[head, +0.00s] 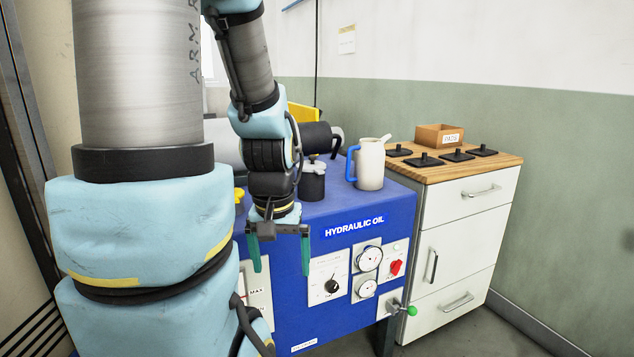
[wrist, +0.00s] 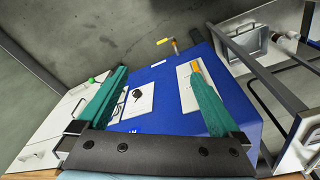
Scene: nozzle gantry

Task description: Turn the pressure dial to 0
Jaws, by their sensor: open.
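The dial (head: 331,286) is a small black knob on a white plate with markings, on the front of the blue hydraulic oil cabinet (head: 300,325). It also shows in the wrist view (wrist: 137,94), between the green fingers and nearer the left one. Its numbers are too small to read. In the head view the knob's pointer seems to lean up and right. My gripper (head: 281,270) has its green fingers spread wide and pointing down, left of the dial and apart from it. In the wrist view my gripper (wrist: 158,70) is empty.
Two round gauges (head: 368,258), a red switch (head: 396,267) and a green-tipped lever (head: 411,310) sit right of the dial. A plate marked MAX (head: 256,291) is left. A white jug (head: 369,165) stands on the cabinet top. White drawers (head: 465,235) stand at right.

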